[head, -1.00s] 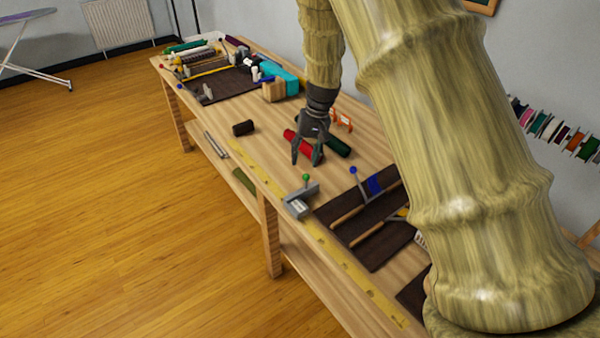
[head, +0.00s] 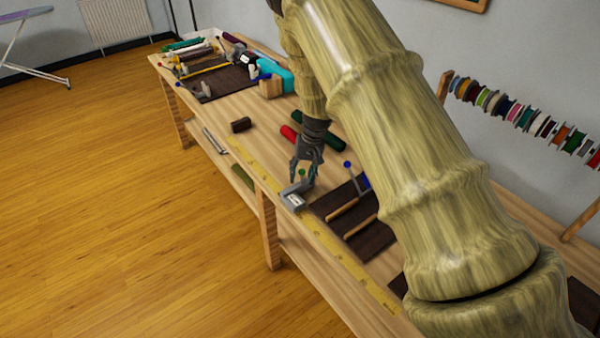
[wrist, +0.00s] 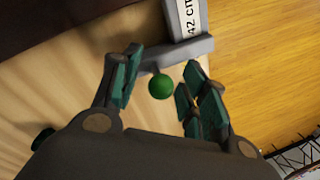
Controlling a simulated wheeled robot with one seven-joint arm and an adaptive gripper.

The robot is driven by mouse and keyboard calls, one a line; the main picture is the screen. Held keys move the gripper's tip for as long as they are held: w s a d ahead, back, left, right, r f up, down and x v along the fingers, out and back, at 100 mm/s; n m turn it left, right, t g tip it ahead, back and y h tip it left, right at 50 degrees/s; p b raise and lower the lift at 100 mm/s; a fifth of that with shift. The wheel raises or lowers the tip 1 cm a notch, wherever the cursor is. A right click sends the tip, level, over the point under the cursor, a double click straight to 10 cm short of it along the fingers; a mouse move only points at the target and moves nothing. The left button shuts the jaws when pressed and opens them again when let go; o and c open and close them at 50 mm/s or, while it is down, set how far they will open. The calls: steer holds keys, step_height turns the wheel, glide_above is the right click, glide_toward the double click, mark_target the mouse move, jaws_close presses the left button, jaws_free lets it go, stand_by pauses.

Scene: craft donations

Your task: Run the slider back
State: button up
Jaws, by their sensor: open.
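The slider is a grey block (head: 292,198) with a white label, sitting on the yellow ruler strip (head: 335,252) along the bench's front edge. A green ball knob (head: 302,173) stands on it. In the wrist view the green knob (wrist: 160,86) lies between the two teal-padded fingers of my gripper (wrist: 160,92), with gaps on both sides. The slider's grey bar (wrist: 180,52) and its label, reading "42 C" and partly cut off, show just beyond. My gripper (head: 303,178) is open and low around the knob in the head view.
A dark mat with wooden-handled tools (head: 345,208) and a blue-knobbed stick (head: 348,165) lie close right of the slider. Open floor (head: 120,220) is at left.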

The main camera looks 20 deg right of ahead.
steer(key=shift+s+r, duration=0.15)
steer(key=shift+r, duration=0.05)
jaws_close()
steer(key=shift+s+d+b, duration=0.3)
steer(key=shift+s+d, duration=0.05)
steer(key=shift+s, duration=0.55)
jaws_free()
